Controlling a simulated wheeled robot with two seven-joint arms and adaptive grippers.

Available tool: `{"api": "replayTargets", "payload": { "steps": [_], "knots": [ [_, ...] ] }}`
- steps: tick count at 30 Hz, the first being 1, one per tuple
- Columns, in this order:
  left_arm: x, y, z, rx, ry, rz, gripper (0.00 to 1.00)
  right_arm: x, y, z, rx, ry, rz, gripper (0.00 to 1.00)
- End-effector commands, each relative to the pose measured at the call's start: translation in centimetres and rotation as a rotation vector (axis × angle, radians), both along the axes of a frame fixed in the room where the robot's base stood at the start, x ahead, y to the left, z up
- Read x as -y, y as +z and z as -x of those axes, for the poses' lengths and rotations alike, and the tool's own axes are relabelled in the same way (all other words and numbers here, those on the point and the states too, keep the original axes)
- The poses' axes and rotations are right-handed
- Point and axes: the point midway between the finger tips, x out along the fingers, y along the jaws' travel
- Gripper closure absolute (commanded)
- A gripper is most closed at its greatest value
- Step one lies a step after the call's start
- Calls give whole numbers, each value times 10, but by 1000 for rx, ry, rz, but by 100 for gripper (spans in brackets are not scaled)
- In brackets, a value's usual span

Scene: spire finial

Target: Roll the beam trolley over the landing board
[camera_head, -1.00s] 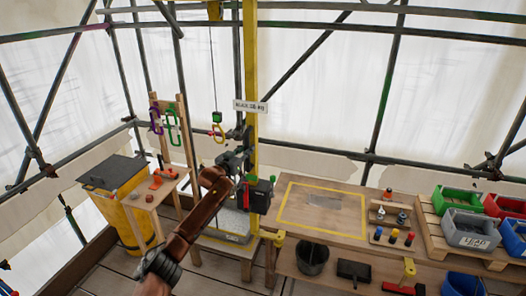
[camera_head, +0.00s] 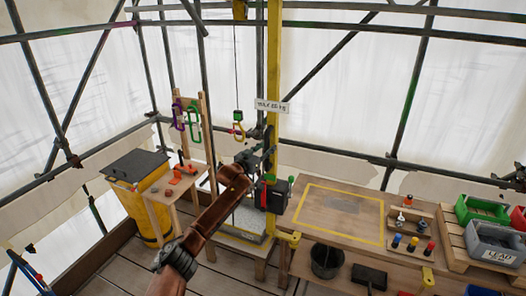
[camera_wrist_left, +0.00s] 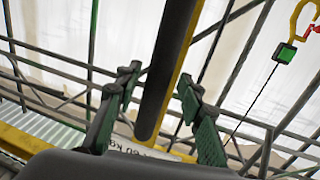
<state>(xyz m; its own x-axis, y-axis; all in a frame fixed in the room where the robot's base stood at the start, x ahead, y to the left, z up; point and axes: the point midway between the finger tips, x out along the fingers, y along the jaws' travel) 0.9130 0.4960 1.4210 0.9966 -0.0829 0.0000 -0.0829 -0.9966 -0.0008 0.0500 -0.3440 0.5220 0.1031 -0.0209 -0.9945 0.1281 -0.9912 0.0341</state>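The beam trolley (camera_head: 240,9) is a yellow block at the top edge of the head view, cut off above. From it a thin line hangs to a green block (camera_head: 238,115) with a yellow hook (camera_head: 238,131); both also show in the left wrist view. The hook looks empty. The landing board seems to be the yellow-outlined area (camera_head: 320,222) on the bench, right of the post. My left gripper (camera_head: 264,150) is beside the yellow post. In the left wrist view its fingers (camera_wrist_left: 160,98) are apart, with a dark round bar (camera_wrist_left: 165,75) between them; contact is unclear. My right gripper is not in view.
A yellow post (camera_head: 273,90) bears a white sign (camera_head: 272,105). A wooden rack (camera_head: 208,130) with coloured carabiners and a yellow bin (camera_head: 134,205) stand left. A green crate (camera_head: 482,210) and a grey lead crate (camera_head: 495,243) stand right. The outlined area is clear.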

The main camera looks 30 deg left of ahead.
Motion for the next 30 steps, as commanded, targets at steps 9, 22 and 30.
{"api": "replayTargets", "payload": {
  "steps": [9,22,30],
  "knots": [
    [-4,-2,36,-1,-1,-1,64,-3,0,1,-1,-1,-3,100],
    [-11,-1,109,-1,1,-1,64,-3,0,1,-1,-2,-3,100],
    [-11,0,120,0,2,0,64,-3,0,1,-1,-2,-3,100]
  ]
}}
